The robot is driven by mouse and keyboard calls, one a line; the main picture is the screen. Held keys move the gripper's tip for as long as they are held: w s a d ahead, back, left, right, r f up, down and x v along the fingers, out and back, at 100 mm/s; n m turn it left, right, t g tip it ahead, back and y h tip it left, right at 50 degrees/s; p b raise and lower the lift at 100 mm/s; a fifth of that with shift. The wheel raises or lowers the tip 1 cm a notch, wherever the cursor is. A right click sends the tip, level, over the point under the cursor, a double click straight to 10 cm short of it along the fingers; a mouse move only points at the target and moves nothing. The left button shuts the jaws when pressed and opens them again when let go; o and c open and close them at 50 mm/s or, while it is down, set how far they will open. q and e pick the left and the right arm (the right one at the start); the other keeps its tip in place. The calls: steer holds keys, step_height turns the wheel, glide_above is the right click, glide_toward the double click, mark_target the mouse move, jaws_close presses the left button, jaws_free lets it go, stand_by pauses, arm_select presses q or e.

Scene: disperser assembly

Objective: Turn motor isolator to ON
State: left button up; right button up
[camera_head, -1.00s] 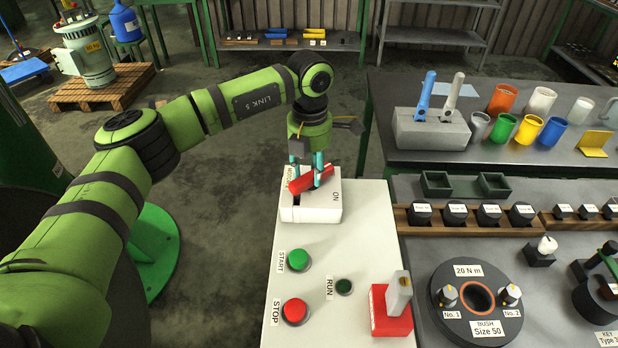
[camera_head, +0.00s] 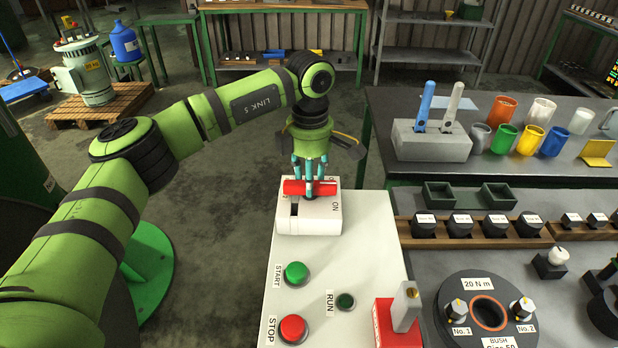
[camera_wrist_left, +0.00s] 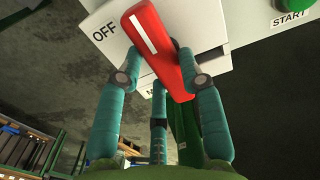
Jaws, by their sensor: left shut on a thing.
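The motor isolator is a white box (camera_head: 322,220) at the far end of the white panel, with an ON label at its right. Its red handle (camera_head: 292,187) lies nearly level across the box in the head view. My left gripper (camera_head: 312,180) reaches down from above with its teal fingers shut around the handle. In the left wrist view the handle (camera_wrist_left: 160,50), with a white stripe, sits between the fingers (camera_wrist_left: 163,78), slanting beside the OFF label. The fingers hide part of the handle in the head view. My right gripper is not in view.
The panel (camera_head: 338,262) also carries a green START button (camera_head: 296,273), a red STOP button (camera_head: 292,329), a dark RUN lamp (camera_head: 345,301) and a red block (camera_head: 393,325) with a grey lever. A bench with cups (camera_head: 505,137) and tools stands at the right.

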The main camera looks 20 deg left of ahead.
arm_select(q)
steer(key=shift+d, duration=0.1)
stand_by(0.4)
steer(key=o, duration=1.2)
steer(key=shift+c, duration=0.2)
steer(key=shift+r, duration=0.2)
step_height(320, 180, up, 12)
steer(key=shift+f, duration=0.25)
